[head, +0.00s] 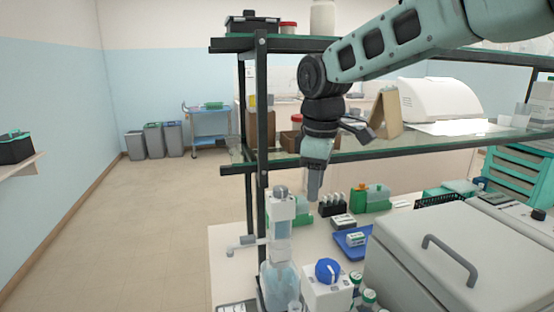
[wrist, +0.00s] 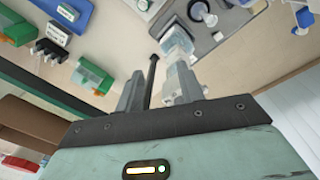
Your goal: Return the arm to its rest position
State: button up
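My arm reaches in from the upper right in the head view, in front of the shelf. My gripper (head: 314,192) points down above the bench, close to the right of the dispenser bottle (head: 280,276). In the wrist view my gripper (wrist: 156,88) has its two grey fingers apart. A thin dark rod shows in the gap between them; I cannot tell what it belongs to, but no held object shows in the head view. A clear piece shows beyond the right finger.
A shelf post (head: 262,110) and glass shelf (head: 420,142) stand close to my arm. On the bench are a blue tray (head: 354,249), a green-and-white box (head: 377,196), a black rack (head: 332,207), a blue-knobbed device (head: 327,290) and a large lidded box (head: 430,245). The floor at left is clear.

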jog(key=s+d+f+m+t, duration=0.1)
jog(key=s+d+f+m, duration=0.4)
jog(key=d, duration=0.3)
jog(key=s+d+f+m, duration=0.3)
jog(key=s+d+m, duration=0.2)
jog(key=s+d, duration=0.3)
jog(key=s+d+f+m+t, duration=0.1)
jog(key=s+d+f+m, duration=0.35)
jog(key=d, duration=0.45)
jog(key=s+a+f+n+g+b, duration=0.1)
jog(key=s+a+n, duration=0.3)
jog(key=a, duration=0.5)
jog(key=s+a+f+n+g+b, duration=0.1)
jog(key=s+a+n+g+b, duration=0.1)
jog(key=s+a, duration=0.7)
jog(key=shift+s+f+n+b, duration=0.15)
jog(key=shift+n+b, duration=0.75)
jog(key=shift+n, duration=0.05)
